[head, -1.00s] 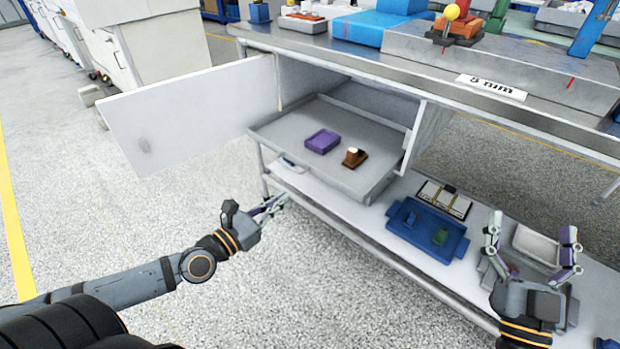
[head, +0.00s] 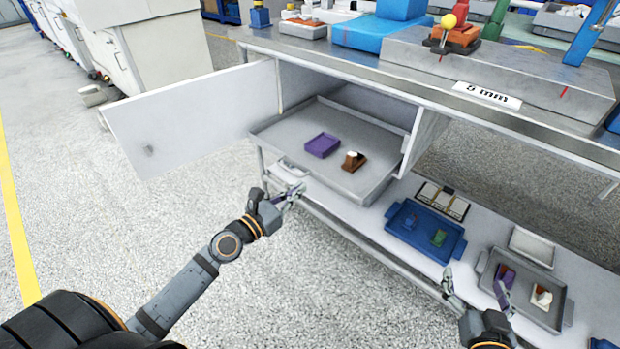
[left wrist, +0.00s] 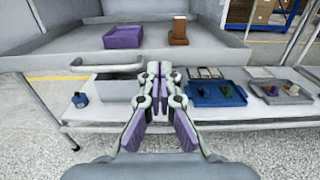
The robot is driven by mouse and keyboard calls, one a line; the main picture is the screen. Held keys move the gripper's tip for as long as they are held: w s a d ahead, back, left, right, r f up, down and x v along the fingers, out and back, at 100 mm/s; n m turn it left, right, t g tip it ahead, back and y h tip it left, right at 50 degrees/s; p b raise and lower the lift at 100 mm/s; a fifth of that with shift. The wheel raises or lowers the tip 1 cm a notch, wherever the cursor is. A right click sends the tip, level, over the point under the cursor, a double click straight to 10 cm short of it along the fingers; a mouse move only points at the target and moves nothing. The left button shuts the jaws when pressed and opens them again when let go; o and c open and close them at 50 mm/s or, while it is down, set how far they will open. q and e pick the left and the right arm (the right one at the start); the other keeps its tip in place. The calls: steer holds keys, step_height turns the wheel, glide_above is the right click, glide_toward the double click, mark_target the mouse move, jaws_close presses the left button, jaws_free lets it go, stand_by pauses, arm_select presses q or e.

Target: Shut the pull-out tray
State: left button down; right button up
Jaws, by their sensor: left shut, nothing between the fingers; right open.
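The grey pull-out tray (head: 283,148) sticks out of the open cabinet compartment under the bench. My right gripper (head: 478,290) is open and empty near the lower shelf.
The white cabinet door (head: 195,118) stands open to the left. A blue tray (head: 457,250) and a grey tray (head: 520,312) with small items lie on the lower shelf. The floor before the bench is clear.

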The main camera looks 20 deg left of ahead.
mark_target(318, 174)
arm_select(q)
steer(key=x, duration=0.4)
steer(key=shift+w+d, duration=0.1)
steer(key=shift+w, duration=0.1)
steer(key=shift+w+d, duration=0.15)
steer(key=shift+w, duration=0.2)
arm_select(e)
steer(key=shift+f, duration=0.1)
arm_select(q)
steer(key=shift+w, duration=0.1)
